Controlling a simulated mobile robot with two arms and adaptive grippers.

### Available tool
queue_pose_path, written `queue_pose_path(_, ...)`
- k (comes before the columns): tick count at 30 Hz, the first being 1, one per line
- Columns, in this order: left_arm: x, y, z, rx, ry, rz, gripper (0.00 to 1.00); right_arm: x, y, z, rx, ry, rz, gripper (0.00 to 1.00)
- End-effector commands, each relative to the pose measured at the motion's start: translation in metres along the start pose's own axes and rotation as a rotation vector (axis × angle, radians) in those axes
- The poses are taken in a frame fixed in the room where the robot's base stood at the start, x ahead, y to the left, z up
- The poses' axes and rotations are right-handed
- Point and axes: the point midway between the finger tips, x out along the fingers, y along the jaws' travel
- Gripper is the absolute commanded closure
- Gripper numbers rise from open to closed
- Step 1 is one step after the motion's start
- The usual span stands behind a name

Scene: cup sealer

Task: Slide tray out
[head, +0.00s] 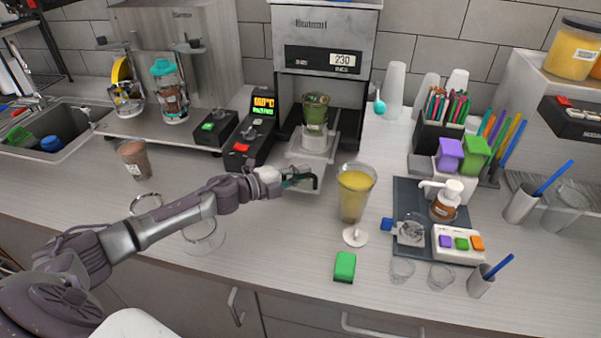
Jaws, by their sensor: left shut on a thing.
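The cup sealer (325,45) stands at the back centre, a grey machine with a lit "230" display. Its light grey tray (332,161) sticks out of the front opening. A cup of green drink (315,110) stands upright in the tray's holder. My left gripper (303,180) reaches in from the left and is shut at the tray's front edge, on its dark handle. The fingers partly hide the handle. My right gripper does not show.
A glass of yellow drink (354,193) stands just right of the tray, close to it. A control box with a red button (241,147) is on the left. A green block (345,266) lies near the counter's front edge. The counter directly before the tray is clear.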

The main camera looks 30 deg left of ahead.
Motion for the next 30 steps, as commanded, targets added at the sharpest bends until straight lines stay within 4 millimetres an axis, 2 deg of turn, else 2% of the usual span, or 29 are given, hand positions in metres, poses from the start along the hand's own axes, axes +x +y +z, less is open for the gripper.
queue_pose_path(11, 0.000, -0.003, 0.000, 0.000, 0.000, -0.005, 1.00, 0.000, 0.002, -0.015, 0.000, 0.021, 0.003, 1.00)
queue_pose_path(12, 0.000, -0.003, 0.000, 0.000, 0.000, -0.005, 0.84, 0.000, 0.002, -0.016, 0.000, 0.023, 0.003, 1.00)
queue_pose_path(16, 0.000, -0.003, 0.000, 0.000, 0.000, -0.004, 0.62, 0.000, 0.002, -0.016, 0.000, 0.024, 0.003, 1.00)
queue_pose_path(17, 0.000, -0.003, 0.000, 0.000, 0.000, -0.004, 0.61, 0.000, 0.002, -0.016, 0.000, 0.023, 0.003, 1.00)
queue_pose_path(26, -0.001, -0.003, 0.001, 0.000, 0.000, -0.004, 0.61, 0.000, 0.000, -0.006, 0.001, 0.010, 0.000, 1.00)
queue_pose_path(30, -0.012, -0.001, 0.000, -0.001, 0.000, -0.003, 0.61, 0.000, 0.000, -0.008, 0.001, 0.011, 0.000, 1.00)
